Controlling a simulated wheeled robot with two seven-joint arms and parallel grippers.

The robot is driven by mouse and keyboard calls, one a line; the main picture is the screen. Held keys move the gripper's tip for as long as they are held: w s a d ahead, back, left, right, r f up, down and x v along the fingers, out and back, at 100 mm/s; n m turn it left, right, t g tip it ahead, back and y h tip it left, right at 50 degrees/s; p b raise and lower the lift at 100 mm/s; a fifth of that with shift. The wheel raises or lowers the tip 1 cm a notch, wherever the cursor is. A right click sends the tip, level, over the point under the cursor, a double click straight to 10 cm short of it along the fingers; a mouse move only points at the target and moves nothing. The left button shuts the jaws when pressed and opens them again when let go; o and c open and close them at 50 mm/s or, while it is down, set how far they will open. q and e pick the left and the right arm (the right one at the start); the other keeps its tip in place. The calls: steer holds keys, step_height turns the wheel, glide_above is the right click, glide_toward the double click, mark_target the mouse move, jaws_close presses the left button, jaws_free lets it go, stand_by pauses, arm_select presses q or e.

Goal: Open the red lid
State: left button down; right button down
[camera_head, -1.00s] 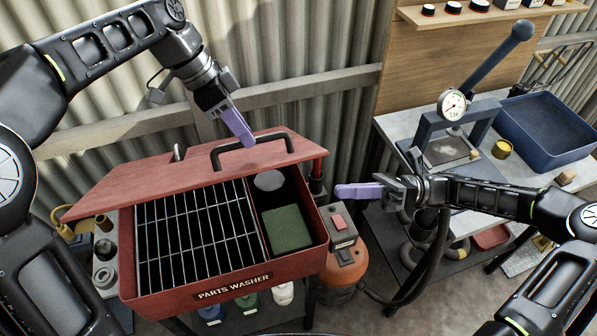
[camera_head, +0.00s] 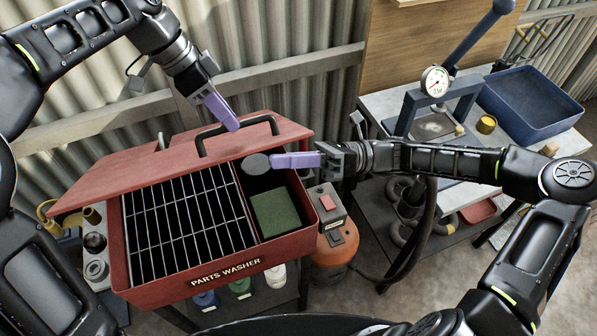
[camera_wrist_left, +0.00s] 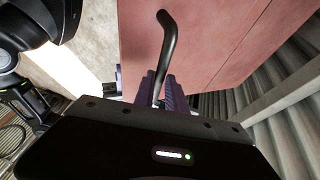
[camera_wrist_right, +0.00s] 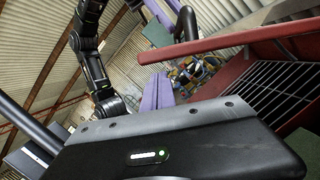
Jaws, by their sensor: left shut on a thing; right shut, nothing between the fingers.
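The red lid (camera_head: 130,174) of the red parts washer (camera_head: 290,240) is raised and tilted back, with the basin open below. Its black bar handle (camera_head: 204,145) is on its upper face. My right gripper (camera_head: 275,161) is shut and empty, just below the lid's front edge at the right, over the basin's back right. The right wrist view shows its fingers (camera_wrist_right: 157,92) beneath the lid edge (camera_wrist_right: 190,46).
A wire rack (camera_head: 185,225) and a green pad (camera_head: 273,212) are in the basin. A switch box (camera_head: 326,203) and an orange tank (camera_head: 335,260) stand right of it. A bench with a press (camera_head: 435,110) and blue tray (camera_head: 530,105) is further right. A corrugated wall is behind.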

mark_target(280, 139)
arm_select(q)
steer(key=shift+w+a+f, duration=0.35)
steer(key=shift+w+a, duration=0.1)
arm_select(e)
steer(key=shift+w+r, duration=0.25)
steer(key=shift+r, duration=0.1)
steer(key=shift+a+r, duration=0.1)
steer(key=shift+w+a+r+m, duration=0.1)
steer(key=shift+w+r+m, duration=0.2)
steer(key=shift+w+r, duration=0.4)
arm_select(q)
steer(key=shift+w+f, duration=0.1)
steer(key=shift+w, duration=0.05)
arm_select(e)
steer(key=shift+w+r, duration=0.15)
arm_select(q)
steer(key=c, duration=1.8)
jaws_free()
steer(key=shift+o, duration=1.4)
steer(key=shift+w+f, duration=0.1)
steer(key=shift+w, duration=0.2)
arm_select(e)
steer(key=shift+w+a, duration=0.1)
steer(key=shift+w, duration=0.25)
arm_select(q)
steer(key=shift+o, duration=0.6)
steer(key=shift+s+d, duration=0.1)
